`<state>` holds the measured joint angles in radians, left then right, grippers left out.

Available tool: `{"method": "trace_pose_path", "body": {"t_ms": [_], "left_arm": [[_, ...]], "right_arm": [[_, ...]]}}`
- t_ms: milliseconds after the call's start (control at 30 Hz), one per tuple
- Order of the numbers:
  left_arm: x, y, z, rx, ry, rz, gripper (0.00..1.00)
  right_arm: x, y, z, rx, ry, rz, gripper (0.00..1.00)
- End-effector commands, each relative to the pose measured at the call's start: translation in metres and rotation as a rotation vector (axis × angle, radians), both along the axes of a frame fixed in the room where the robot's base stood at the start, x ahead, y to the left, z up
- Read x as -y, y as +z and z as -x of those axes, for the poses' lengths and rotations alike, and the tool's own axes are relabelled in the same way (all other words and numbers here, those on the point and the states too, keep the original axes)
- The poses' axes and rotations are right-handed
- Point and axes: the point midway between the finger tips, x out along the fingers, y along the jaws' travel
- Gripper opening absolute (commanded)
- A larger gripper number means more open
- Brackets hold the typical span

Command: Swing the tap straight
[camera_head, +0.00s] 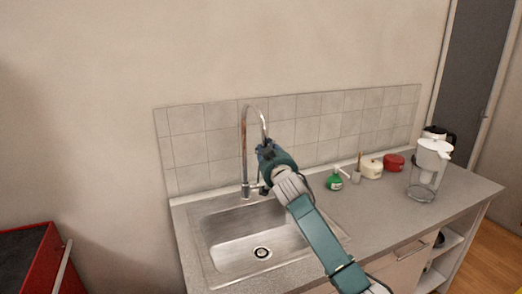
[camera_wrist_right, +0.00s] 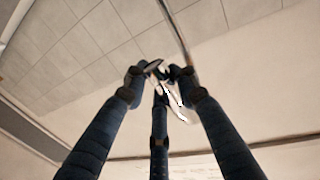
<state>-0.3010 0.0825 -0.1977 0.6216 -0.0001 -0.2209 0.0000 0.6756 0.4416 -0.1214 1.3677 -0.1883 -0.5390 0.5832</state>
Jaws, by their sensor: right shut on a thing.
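The tap (camera_head: 243,140) is a tall chrome gooseneck standing at the back rim of the steel sink (camera_head: 222,241). Its spout curves over toward the right in the head view. My right gripper (camera_head: 265,150) is at the spout's hanging end and hides its tip. In the right wrist view, the dark fingers of my right gripper (camera_wrist_right: 160,75) close around the shiny metal spout end (camera_wrist_right: 173,97). My left gripper is in neither view.
On the counter (camera_head: 375,203) right of the sink stand a green soap bottle (camera_head: 334,181), a cream pot (camera_head: 371,168), a red pot (camera_head: 394,162) and a water filter jug (camera_head: 430,160). A tiled backsplash (camera_head: 200,145) is close behind the tap. A red cabinet (camera_head: 45,262) stands at left.

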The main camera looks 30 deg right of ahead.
Motion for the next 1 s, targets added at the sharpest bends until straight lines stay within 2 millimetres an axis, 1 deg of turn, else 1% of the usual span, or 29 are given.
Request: {"method": "trace_pose_path", "body": {"t_ms": [33,67,167,267,433,467,500,533,567,767,867,1000], "left_arm": [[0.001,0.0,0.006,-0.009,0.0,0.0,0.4],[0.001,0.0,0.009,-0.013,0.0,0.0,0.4],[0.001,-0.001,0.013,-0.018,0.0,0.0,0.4],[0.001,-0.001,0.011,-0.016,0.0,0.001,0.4],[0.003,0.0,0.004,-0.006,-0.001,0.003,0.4],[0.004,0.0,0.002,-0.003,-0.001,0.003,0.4],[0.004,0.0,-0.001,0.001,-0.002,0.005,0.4],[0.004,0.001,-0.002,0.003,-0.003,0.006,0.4],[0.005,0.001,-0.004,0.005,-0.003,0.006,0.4],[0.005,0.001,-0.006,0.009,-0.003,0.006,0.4],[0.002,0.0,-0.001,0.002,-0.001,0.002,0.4],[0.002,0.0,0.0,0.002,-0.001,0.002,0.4]], "right_arm": [[0.002,0.005,0.0,0.006,-0.001,0.009,0.0],[0.002,0.005,0.0,0.006,0.0,0.009,0.0],[0.003,0.005,0.0,0.007,0.0,0.009,0.0],[0.002,0.006,0.0,0.008,0.001,0.009,0.0],[0.002,0.006,0.0,0.01,0.001,0.009,0.0],[0.002,0.006,0.0,0.01,0.001,0.009,0.28],[0.002,0.006,0.0,0.01,0.001,0.009,0.36],[0.002,0.006,0.0,0.01,0.001,0.008,0.42],[0.002,0.006,0.0,0.009,0.001,0.008,0.45],[0.002,0.003,0.0,0.005,0.001,0.004,0.45],[0.001,0.002,0.001,0.004,0.002,0.002,0.45],[-0.002,0.001,0.01,0.004,0.003,0.002,0.45]]}}
